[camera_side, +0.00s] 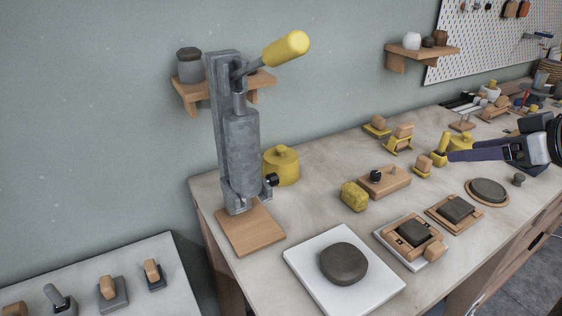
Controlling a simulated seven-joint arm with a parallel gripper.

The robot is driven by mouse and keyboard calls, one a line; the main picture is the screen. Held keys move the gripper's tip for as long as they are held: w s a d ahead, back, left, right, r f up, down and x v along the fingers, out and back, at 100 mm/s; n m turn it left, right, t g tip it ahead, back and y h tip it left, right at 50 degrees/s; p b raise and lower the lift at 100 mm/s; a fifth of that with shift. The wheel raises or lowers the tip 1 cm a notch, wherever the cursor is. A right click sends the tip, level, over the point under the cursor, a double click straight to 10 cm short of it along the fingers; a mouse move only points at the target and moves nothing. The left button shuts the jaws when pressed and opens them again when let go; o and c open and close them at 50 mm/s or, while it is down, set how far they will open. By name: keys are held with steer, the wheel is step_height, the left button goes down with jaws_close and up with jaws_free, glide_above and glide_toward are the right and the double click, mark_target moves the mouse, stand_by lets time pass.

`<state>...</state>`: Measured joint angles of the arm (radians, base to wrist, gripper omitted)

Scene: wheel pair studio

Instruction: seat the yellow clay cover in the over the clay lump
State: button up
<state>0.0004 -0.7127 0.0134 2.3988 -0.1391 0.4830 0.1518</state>
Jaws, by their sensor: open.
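A yellow round cover with a knob (281,168) stands on the bench beside the grey press. A second yellow rounded piece (462,141) shows partly behind my arm; I cannot tell which is the task's cover. A dark grey round clay lump (344,262) lies uncovered on a white board (318,294) at the front. Another dark round slab (488,190) lies on a wooden disc at the right. My gripper (443,152) reaches in from the right, with yellow fingertips near the small yellow and wooden pieces. It is open, and no held thing shows. It is well apart from the front lump.
A tall grey press (242,145) with a yellow handle stands at the back left. A yellow lump (354,196), a wooden block (384,181) and wooden frames with dark slabs (413,234) crowd the bench middle. Some bare bench shows left of the white board.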

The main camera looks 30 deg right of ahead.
steer(key=w+a+r+n+t, duration=0.15)
steer(key=w+r+t, duration=0.35)
steer(key=w+r, duration=0.75)
steer(key=n+g+y, duration=0.1)
steer(key=n+y, duration=0.6)
steer(key=y, duration=0.4)
glide_above(281, 147)
steer(key=v, duration=0.5)
step_height(281, 147, down, 23)
steer(key=shift+m+g, duration=0.3)
steer(key=shift+m, duration=0.15)
step_height(281, 147, down, 9)
steer(key=shift+r, duration=0.25)
steer(key=shift+f+x, duration=0.2)
steer(key=shift+x, duration=1.1)
steer(key=shift+f+x, duration=0.25)
steer(key=shift+x, duration=1.05)
steer(key=shift+d, duration=0.15)
jaws_close()
